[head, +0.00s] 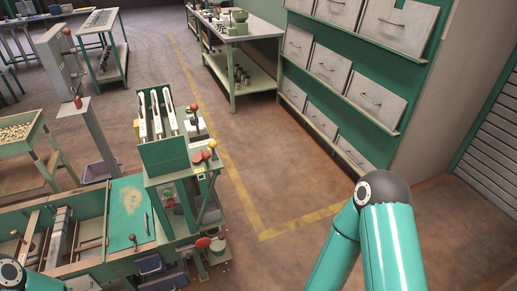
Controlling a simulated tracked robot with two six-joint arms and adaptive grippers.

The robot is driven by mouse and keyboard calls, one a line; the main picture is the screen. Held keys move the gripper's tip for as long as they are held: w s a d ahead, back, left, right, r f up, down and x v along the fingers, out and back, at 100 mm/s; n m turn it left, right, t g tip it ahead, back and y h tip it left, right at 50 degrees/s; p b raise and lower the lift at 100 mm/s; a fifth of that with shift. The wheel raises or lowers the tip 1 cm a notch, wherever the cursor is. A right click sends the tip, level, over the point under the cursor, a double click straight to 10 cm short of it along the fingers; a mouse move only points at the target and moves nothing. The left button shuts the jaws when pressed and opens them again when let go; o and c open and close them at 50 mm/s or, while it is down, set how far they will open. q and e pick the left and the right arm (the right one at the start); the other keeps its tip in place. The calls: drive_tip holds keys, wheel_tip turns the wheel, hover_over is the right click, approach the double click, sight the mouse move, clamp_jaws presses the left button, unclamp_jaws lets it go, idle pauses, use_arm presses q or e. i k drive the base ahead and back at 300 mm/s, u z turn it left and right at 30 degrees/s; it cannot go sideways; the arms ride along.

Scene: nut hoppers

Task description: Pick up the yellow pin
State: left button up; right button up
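I cannot make out a clear yellow pin in the head view. A small yellow knob (211,144) shows on the green machine (163,152) in the middle, close to a red knob (206,155). I cannot tell whether either is the pin. Neither of my grippers is in view. Teal links of my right arm rise at the lower right, and a joint of my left arm shows at the lower left edge.
A green bench (105,244) with tools and a teal mat (130,204) joins the machine at the lower left. A drawer cabinet (352,52) stands at the upper right. A table (236,52) stands behind. Brown floor with a yellow line (300,222) is clear between machine and cabinet.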

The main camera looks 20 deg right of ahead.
sight(212, 144)
drive_tip(key=z, duration=0.5)
drive_tip(key=i, duration=1)
drive_tip(key=u, duration=0.15)
